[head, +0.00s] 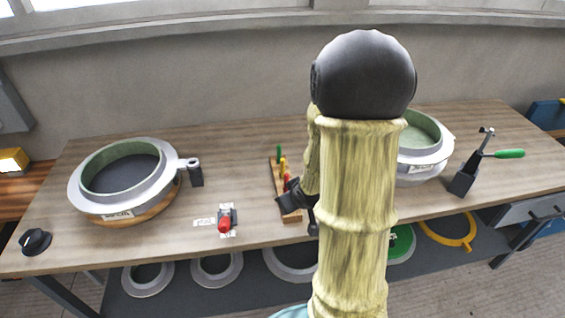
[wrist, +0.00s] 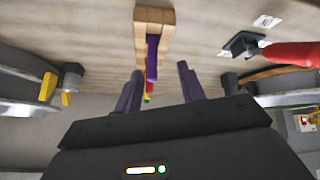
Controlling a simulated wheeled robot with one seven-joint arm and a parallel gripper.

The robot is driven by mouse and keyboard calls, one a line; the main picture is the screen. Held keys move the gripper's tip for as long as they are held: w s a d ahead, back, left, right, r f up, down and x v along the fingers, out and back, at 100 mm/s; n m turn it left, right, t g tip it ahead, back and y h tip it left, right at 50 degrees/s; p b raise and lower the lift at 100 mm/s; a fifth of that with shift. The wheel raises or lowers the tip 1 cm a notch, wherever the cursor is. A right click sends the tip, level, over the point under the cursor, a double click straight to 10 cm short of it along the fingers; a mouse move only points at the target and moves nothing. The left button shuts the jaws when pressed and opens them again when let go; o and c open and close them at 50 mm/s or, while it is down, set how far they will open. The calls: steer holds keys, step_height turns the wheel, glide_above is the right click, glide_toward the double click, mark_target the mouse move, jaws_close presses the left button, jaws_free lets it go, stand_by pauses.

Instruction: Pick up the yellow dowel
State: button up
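The yellow dowel (head: 283,165) stands in a narrow wooden rack (head: 273,174), between a green dowel (head: 278,152) behind and a red dowel (head: 287,181) in front. My gripper (head: 288,199) is over the near end of the rack and hides part of it. In the wrist view the rack (wrist: 155,16) is at the top, with a purple dowel (wrist: 152,60) closest and small red, yellow and green bits lined up beyond it. My gripper's two fingers (wrist: 160,86) are apart, on either side of this row, with nothing visibly held.
A round mould (head: 125,180) stands at the left and another (head: 425,150) behind my arm at the right. A green-handled clamp (head: 470,172) stands at the right. My arm hides the bench's middle right.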

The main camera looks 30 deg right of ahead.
steer(key=d+r+t+y+p, duration=0.2)
steer(key=d+r+t+p, duration=0.3)
steer(key=d+t+p, duration=0.1)
steer(key=shift+w+d, duration=0.15)
steer(key=shift+d, duration=0.65)
steer(key=shift+w, duration=0.1)
steer(key=p, duration=0.2)
glide_toward(284, 161)
steer(key=x, duration=0.3)
steer(key=shift+w, duration=0.3)
steer(key=shift+w+f, duration=0.1)
steer(key=shift+w, duration=0.2)
steer(key=shift+p+x, duration=1.2)
steer(key=shift+x, duration=1.4)
steer(key=shift+s+f, duration=0.1)
